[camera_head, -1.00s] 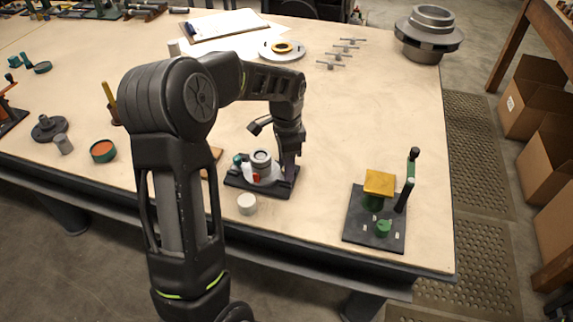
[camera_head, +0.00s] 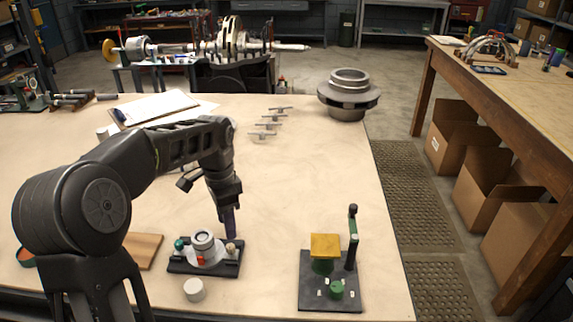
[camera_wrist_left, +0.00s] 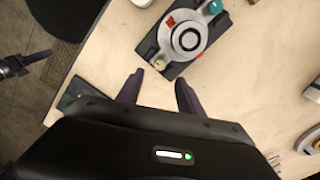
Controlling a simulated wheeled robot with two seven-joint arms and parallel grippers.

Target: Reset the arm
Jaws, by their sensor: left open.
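My left arm comes in from the left in the head view, and its gripper (camera_head: 230,222) hangs above the right end of a dark fixture plate (camera_head: 190,268). A round grey and white casing (camera_head: 203,243) sits on this plate, with a red part and a teal knob beside it. In the left wrist view my gripper (camera_wrist_left: 158,88) has its two dark fingers apart with nothing between them. The casing (camera_wrist_left: 188,38) lies beyond the fingertips there. I cannot tell the exact height of the fingers over the plate.
A white cylinder (camera_head: 194,290) stands in front of the plate. A dark stand with a yellow block (camera_head: 325,245) and a green post is to the right. Several small metal fittings (camera_head: 266,124) and a large metal impeller (camera_head: 348,92) lie farther back. The middle table is clear.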

